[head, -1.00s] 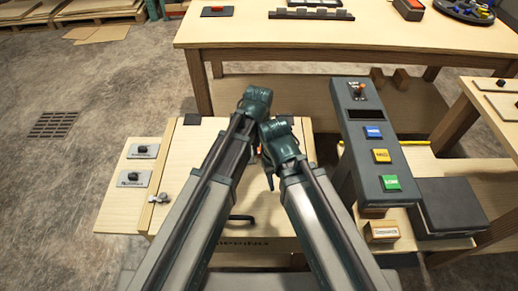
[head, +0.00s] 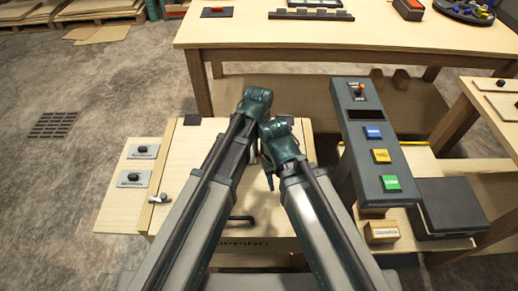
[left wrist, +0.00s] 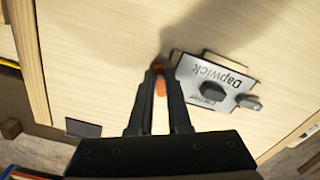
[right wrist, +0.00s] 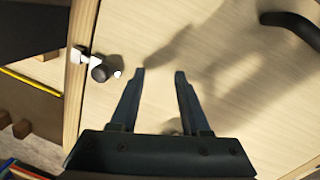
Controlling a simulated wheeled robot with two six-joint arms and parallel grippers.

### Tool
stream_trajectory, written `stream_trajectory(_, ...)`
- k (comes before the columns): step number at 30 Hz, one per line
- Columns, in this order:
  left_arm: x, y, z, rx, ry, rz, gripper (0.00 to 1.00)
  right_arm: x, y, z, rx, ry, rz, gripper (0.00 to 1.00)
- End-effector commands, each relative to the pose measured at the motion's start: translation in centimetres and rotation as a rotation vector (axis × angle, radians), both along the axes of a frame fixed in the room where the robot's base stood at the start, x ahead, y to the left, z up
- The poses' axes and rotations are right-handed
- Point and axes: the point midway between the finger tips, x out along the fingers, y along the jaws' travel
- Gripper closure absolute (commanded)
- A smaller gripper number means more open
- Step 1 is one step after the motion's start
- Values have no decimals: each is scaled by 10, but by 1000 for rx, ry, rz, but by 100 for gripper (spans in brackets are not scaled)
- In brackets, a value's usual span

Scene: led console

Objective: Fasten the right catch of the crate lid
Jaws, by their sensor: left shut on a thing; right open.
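The crate lid (head: 180,165) is a pale wooden panel below both arms. Its left catch (head: 158,198) is metal, at the left edge. In the right wrist view the right catch (right wrist: 98,68), silver with a dark round knob, sits at the lid's edge; I cannot tell whether it is fastened. The right arm hides it in the head view. My right gripper (right wrist: 158,72) is open and empty over the lid, beside and apart from this catch. My left gripper (left wrist: 160,72) is shut on a small orange piece (left wrist: 160,87), above the lid near a label plate with a dark knob (left wrist: 213,90).
A grey console (head: 375,140) with blue, yellow and green buttons stands right of the crate. Two knobbed plates (head: 134,178) lie left of the crate. A dark handle (right wrist: 290,22) is near the lid's front. A table (head: 330,35) stands behind.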

Motion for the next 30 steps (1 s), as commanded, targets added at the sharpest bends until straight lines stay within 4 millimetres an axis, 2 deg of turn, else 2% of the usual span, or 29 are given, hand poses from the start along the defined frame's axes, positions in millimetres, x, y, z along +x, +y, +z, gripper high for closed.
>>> stream_trajectory(30, -1, 0, -1, 0, 3, 926, 100, 0, 0, -1, 0, 0, 0, 54)
